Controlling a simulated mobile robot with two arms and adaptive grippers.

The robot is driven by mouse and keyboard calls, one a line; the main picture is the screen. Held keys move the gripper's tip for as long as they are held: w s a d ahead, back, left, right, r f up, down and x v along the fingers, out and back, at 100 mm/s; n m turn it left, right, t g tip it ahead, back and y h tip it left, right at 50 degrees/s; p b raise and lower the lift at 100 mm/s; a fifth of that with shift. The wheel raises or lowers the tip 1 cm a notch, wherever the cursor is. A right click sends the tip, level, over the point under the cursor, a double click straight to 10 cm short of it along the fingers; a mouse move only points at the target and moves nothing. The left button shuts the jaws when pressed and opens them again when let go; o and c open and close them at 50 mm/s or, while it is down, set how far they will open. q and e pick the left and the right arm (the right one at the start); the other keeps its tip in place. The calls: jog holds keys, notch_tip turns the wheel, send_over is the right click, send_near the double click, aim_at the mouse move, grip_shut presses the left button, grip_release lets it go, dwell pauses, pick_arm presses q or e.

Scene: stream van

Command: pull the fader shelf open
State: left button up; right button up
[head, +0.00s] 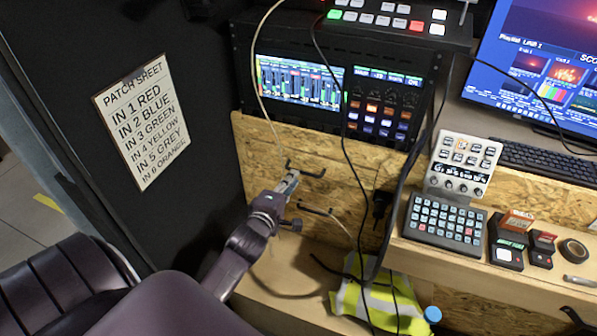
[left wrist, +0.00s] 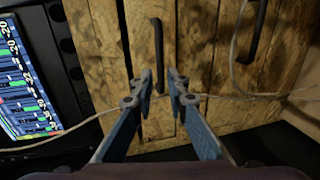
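The wooden chipboard front (head: 330,185) below the mixer rack carries an upper black bar handle (head: 310,174) and a lower black handle (head: 318,211). No label shows which panel is the fader shelf; both look closed. In the left wrist view, the upper handle (left wrist: 157,45) and lower handle (left wrist: 256,35) stand out from the wood. My left gripper (head: 290,174) is at the left end of the upper handle. In the left wrist view its fingertips (left wrist: 161,80) are apart, one on each side of that handle's end; contact cannot be told. My right gripper is not in view.
Black cables (head: 352,110) hang in front of the chipboard, and a thin pale cable (left wrist: 225,94) crosses it. A yellow vest (head: 385,303) lies below. A counter with a button panel (head: 445,220) stands to the right. A dark wall with a patch sheet (head: 143,122) is left.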

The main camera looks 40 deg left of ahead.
pick_arm(q)
jog(key=shift+x, duration=2.8)
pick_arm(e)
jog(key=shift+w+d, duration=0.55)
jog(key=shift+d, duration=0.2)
pick_arm(q)
grip_shut()
jog(key=shift+s+d+f, duration=0.1)
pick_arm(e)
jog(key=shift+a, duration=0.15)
